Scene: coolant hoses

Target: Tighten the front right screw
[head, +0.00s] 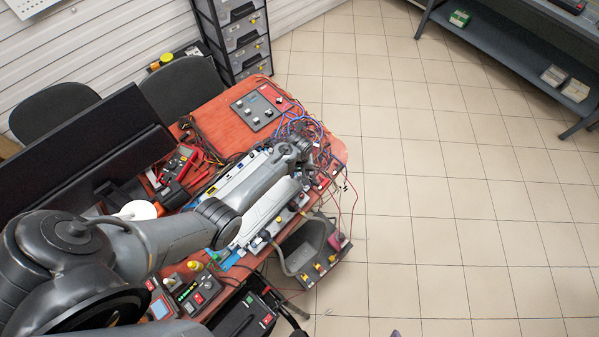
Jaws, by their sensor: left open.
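My left arm reaches in from the left over the red workbench (215,112). My left gripper (312,174) is at the far end of that arm, above the bench's right edge, among wires and small devices. It is open, and I see nothing held in it. A long white and grey unit (232,186) lies on the bench, partly covered by my arm. The front right screw cannot be made out at this size; my arm or the clutter may hide it. My right gripper is not in view.
Blue and red wires (306,127) crowd the bench's right end. A grey control box (257,110), a red multimeter (184,160) and a black monitor (85,150) stand around. A grey device (312,250) sits at the front edge. Tiled floor to the right is clear.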

